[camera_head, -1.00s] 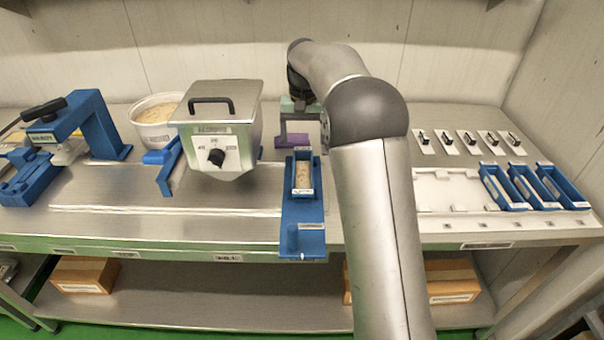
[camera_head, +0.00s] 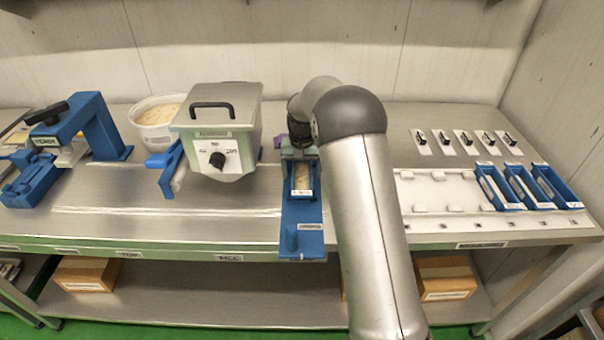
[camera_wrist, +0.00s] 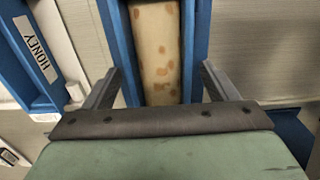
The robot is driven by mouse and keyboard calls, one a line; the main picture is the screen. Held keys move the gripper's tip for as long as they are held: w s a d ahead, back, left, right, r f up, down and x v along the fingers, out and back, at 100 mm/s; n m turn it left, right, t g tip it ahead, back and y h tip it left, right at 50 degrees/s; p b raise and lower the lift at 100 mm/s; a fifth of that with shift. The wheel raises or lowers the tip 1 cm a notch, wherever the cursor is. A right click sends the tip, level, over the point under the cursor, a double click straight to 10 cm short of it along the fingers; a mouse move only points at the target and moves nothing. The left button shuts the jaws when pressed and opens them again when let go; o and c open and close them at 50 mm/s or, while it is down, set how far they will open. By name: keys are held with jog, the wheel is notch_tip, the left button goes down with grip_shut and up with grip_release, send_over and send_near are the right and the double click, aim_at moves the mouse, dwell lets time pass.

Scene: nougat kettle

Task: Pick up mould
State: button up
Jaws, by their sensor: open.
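The mould (camera_head: 302,180) is a narrow blue trough with a tan, brown-speckled filling. It sits on a blue stand (camera_head: 302,238) near the middle of the bench's front. It also shows in the wrist view (camera_wrist: 188,50), running away from the gripper. My gripper (camera_wrist: 160,84) is open and empty, with one finger on each side of the mould's near end in that view. In the head view my gripper is at the far end of the mould, partly hidden by my arm. I cannot tell whether the fingers touch the mould.
Three blue moulds (camera_head: 543,188) sit on a white rack (camera_head: 432,190) at the right.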

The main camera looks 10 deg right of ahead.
jog(key=c, duration=1.3)
jog(key=shift+r, duration=0.1)
jog(key=shift+c, duration=0.5)
